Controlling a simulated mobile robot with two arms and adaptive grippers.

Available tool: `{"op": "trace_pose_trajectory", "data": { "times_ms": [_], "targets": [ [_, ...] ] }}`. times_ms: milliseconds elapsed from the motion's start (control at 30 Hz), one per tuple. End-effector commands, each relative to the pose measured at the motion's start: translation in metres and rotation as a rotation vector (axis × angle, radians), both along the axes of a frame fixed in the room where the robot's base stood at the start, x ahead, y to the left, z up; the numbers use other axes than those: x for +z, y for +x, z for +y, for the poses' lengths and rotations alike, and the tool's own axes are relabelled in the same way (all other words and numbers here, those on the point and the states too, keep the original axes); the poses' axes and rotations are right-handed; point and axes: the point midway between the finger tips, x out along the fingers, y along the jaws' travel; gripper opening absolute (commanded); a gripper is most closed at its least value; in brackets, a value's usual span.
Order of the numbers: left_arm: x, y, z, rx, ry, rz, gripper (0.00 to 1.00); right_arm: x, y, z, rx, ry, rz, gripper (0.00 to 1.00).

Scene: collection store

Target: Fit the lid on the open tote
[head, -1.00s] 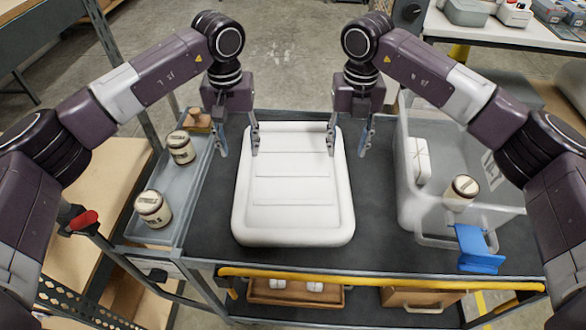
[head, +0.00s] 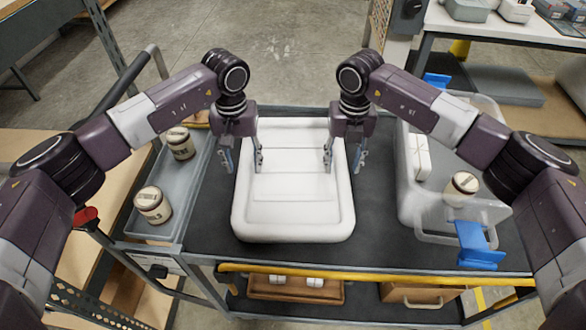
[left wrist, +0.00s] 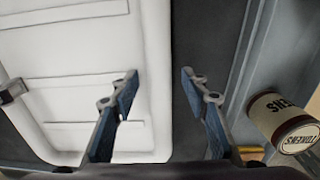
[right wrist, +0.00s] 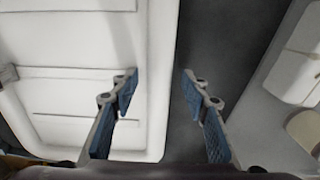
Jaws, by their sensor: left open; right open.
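The white lid (head: 292,214) lies flat on the cart's dark top. The open tote (head: 408,208), translucent grey, stands to its right with a white box (head: 419,158) and a labelled jar (head: 460,188) inside. Blue latch-like pieces (head: 478,246) show at its near and far ends. My left gripper (head: 243,165) is open at the lid's left edge, one finger over the lid, the other outside it. My right gripper (head: 345,165) is open at the right edge likewise. Both wrist views show the lid's edge between the fingers; contact cannot be told.
A grey tray (head: 172,228) with two labelled jars (head: 153,205) (head: 181,143) lies left of the lid. A yellow bar (head: 380,281) runs along the cart's front edge. The dark top (head: 375,225) is clear between lid and tote.

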Motion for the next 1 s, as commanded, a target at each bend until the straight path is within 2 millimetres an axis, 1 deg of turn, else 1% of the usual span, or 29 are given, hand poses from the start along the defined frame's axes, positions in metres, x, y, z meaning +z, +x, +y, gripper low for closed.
{"op": "trace_pose_trajectory", "data": {
  "times_ms": [67, 400, 467, 833, 1000],
  "targets": [
    [0.0, 0.0, 0.0, 0.0, 0.0, 0.0, 0.42, 0.0, 0.0, 0.0, 0.0, 0.0, 0.0, 0.42],
    [0.0, 0.0, 0.0, 0.0, 0.0, 0.0, 0.06, 0.0, 0.0, 0.0, 0.0, 0.0, 0.0, 0.06],
    [0.0, 0.0, 0.0, 0.0, 0.0, 0.0, 0.0, 0.001, 0.0, 0.0, 0.0, 0.0, 0.0, 0.0],
    [0.002, 0.0, 0.0, 0.0, 0.0, 0.0, 0.0, 0.002, 0.0, 0.0, 0.0, 0.0, -0.001, 0.0],
    [0.011, 0.0, 0.0, 0.0, 0.0, -0.001, 0.0, 0.011, 0.0, 0.0, 0.0, 0.0, -0.001, 0.0]
  ]
}}
